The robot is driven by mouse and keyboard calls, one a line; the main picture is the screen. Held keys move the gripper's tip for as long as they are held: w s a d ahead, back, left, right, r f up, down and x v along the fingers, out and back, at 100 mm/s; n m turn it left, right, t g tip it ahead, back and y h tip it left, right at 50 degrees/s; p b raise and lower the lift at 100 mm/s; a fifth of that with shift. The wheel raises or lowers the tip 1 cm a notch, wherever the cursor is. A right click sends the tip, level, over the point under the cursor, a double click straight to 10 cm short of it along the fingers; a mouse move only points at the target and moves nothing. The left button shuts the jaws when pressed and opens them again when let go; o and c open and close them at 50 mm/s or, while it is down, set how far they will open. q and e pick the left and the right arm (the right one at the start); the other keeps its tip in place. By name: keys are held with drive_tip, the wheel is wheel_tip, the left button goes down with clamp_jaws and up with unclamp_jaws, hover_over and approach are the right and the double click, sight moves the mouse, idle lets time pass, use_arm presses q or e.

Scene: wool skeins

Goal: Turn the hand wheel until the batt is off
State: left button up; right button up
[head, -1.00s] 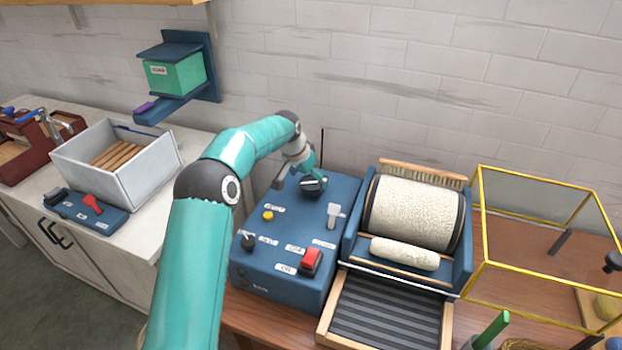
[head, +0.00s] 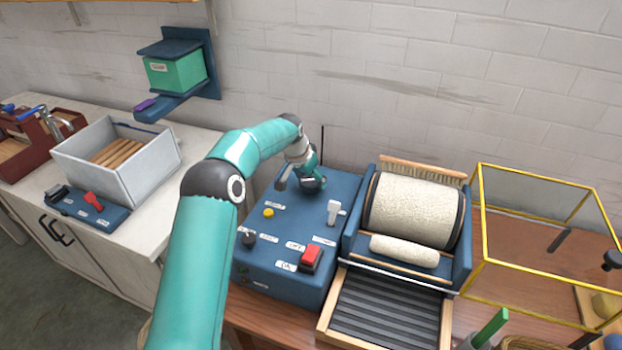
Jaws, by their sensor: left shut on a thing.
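My left gripper (head: 312,184) reaches over the far part of the blue control box (head: 285,285) and is shut on the dark hand wheel there, which it mostly hides. The carding drum (head: 413,210) stands to the right of the box, covered in cream wool. A smaller cream roll (head: 404,251) lies in front of it, along the drum's near side. I cannot tell whether a strip of wool joins the two. My right gripper is not in view.
The box top carries a red switch (head: 311,258), a white lever (head: 333,212) and a yellow button (head: 268,212). A ribbed tray (head: 385,312) lies before the drum. A yellow-framed clear case (head: 545,225) stands right. A grey bin (head: 150,165) stands left.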

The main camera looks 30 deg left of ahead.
use_arm(q)
drive_tip(key=shift+d+f+n+y+b, duration=0.15)
drive_tip(key=shift+n+y+b, duration=0.35)
drive_tip(key=shift+n+b, duration=0.65)
drive_tip(key=n+y+b, duration=0.1)
drive_tip(key=n, duration=0.1)
drive_tip(key=shift+n, duration=0.35)
drive_tip(key=shift+w+n+g+y+b, duration=0.1)
drive_tip(key=shift+n+g+y+b, duration=0.25)
drive_tip(key=shift+n, duration=0.75)
drive_tip(key=shift+d+n+y, duration=0.1)
drive_tip(key=shift+n+y, duration=0.25)
drive_tip(key=shift+n, duration=0.65)
drive_tip(key=shift+r, duration=0.2)
drive_tip(key=o, duration=1.2)
drive_tip(key=shift+g, duration=0.25)
